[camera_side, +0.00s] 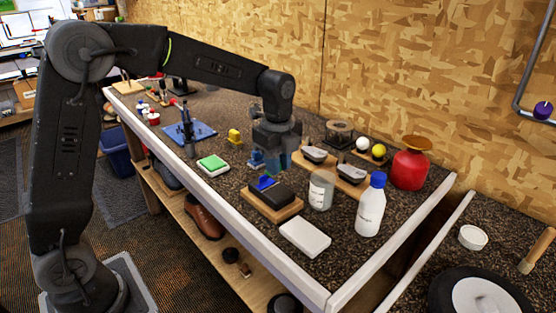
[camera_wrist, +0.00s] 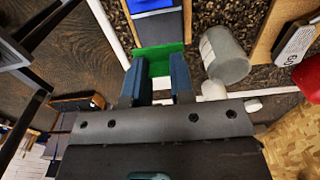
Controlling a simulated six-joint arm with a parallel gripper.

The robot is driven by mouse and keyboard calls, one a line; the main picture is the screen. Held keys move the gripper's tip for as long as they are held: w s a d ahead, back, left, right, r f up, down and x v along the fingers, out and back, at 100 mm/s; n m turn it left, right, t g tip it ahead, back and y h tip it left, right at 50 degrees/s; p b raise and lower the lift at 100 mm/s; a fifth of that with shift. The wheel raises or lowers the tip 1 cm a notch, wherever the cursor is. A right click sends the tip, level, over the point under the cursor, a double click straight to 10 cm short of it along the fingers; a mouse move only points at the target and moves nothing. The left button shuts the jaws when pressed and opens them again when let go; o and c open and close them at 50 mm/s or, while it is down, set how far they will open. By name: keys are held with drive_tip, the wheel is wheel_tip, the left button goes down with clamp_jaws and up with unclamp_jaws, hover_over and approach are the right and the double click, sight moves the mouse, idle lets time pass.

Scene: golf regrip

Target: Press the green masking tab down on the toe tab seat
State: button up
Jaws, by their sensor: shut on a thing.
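My gripper (camera_wrist: 156,68) is shut on the green masking tab (camera_wrist: 160,52), which spans its two blue-grey fingertips in the wrist view. Just beyond the tab is a wooden block (camera_wrist: 187,22) with a blue patch (camera_wrist: 158,24) on it. In the side view my gripper (camera_side: 264,164) hangs over the bench, behind a wooden block (camera_side: 280,211) that carries a dark pad and a blue piece (camera_side: 265,183). I cannot make out the green tab there, nor tell whether it touches the block. I cannot identify the toe tab seat for certain.
A clear jar (camera_side: 321,190), a white bottle with a blue cap (camera_side: 371,205) and a red container (camera_side: 409,168) stand to the right. Club heads (camera_side: 351,173) lie on wooden rests behind. A green-topped white box (camera_side: 213,165) is left; a white box (camera_side: 304,237) is in front.

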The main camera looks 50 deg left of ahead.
sight(278, 191)
drive_tip(key=shift+f, duration=2.4)
drive_tip(key=shift+f, duration=0.45)
idle(0.6)
drive_tip(key=o, duration=1)
drive_tip(key=shift+c, duration=0.2)
drive_tip(key=shift+r, duration=3.05)
